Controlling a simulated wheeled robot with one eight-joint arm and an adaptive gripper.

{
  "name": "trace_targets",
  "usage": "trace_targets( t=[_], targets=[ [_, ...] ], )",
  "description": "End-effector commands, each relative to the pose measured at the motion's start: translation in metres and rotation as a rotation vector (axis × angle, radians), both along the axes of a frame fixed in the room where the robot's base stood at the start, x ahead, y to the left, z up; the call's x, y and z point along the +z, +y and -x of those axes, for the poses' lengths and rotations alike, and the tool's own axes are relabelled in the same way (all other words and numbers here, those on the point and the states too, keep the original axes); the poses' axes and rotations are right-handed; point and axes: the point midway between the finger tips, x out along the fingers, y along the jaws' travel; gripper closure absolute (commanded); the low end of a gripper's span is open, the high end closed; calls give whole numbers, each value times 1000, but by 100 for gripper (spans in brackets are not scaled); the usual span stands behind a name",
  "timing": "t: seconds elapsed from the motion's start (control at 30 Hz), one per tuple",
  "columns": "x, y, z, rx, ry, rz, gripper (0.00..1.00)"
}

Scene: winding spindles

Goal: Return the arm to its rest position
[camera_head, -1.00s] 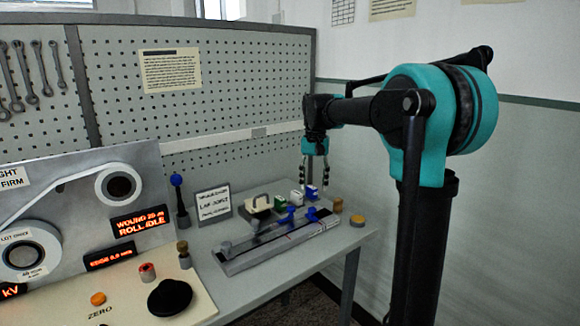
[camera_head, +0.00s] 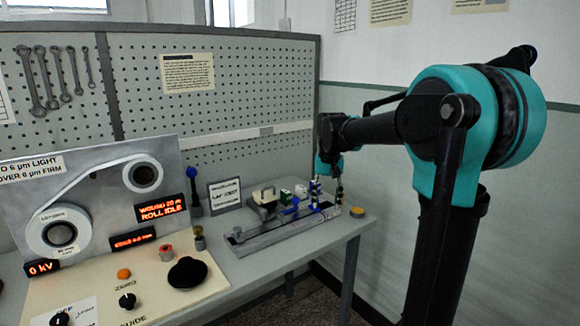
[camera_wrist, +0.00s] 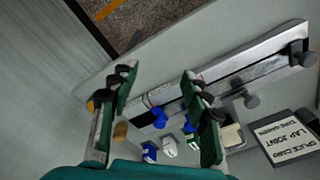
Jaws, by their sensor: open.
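My arm is teal and black and reaches in from the right in the head view. My gripper (camera_head: 327,190) hangs at its end, over the right end of the grey splicing rail (camera_head: 290,231) on the bench. In the wrist view my gripper (camera_wrist: 158,85) is open, its two green fingers spread wide with nothing held between them. The rail (camera_wrist: 240,75) and a blue knob (camera_wrist: 157,117) on it show below and between the fingers. In the head view the fingers partly hide small blue and green pieces behind them.
A winding panel (camera_head: 100,185) with two rolls stands at the left. A lap joint card (camera_head: 225,194) stands behind the rail; a yellow-brown button (camera_head: 357,212) sits near the bench's right edge. The pegboard (camera_head: 250,75) closes the back. Floor shows beyond the bench edge.

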Motion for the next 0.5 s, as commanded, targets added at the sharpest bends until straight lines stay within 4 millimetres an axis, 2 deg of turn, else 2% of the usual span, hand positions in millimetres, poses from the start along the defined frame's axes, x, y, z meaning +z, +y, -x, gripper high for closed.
trace_targets(
  t=[0.27, 0.37, 0.5],
  targets=[
    [-50, -25, 52, 30, -79, -4, 52],
    [-79, -38, 85, 45, -122, -3, 52],
    [-130, -57, 147, 76, -200, 6, 52]
  ],
)
